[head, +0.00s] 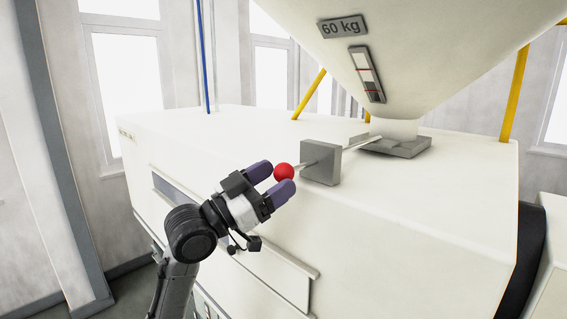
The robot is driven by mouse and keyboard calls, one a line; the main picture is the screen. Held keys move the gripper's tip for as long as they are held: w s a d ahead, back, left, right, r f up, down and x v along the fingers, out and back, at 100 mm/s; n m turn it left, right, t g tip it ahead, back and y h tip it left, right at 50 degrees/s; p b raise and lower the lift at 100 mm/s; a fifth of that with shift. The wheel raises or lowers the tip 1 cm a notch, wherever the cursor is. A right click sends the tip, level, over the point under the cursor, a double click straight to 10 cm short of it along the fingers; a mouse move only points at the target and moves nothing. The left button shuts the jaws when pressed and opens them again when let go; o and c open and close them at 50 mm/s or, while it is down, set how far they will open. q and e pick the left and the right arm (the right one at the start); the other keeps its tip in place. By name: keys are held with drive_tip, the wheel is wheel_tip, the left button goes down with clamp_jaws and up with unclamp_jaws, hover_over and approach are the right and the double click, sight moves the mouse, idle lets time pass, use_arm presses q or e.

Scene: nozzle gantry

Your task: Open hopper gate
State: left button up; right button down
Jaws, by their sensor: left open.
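The hopper (425,50) is a large pale cone at the upper right, with a level strip and a "60 kg" label on it. Its neck stands on a grey gate plate (396,147) on top of the white machine. A thin rod (352,143) runs from the plate to a grey block (321,163) and on to a red ball knob (284,172). My left gripper (277,178) is open, with its two purple fingers on either side of the knob. I cannot tell whether they touch it. My right gripper is not in view.
The white machine body (440,210) fills the middle and right. Yellow posts (514,95) stand around the hopper, and a blue pipe (204,60) rises at the back left. The machine's top is clear left of the block.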

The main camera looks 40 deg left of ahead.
use_arm(q)
drive_tip(key=shift+p+x, duration=0.35)
drive_tip(key=shift+x, duration=0.95)
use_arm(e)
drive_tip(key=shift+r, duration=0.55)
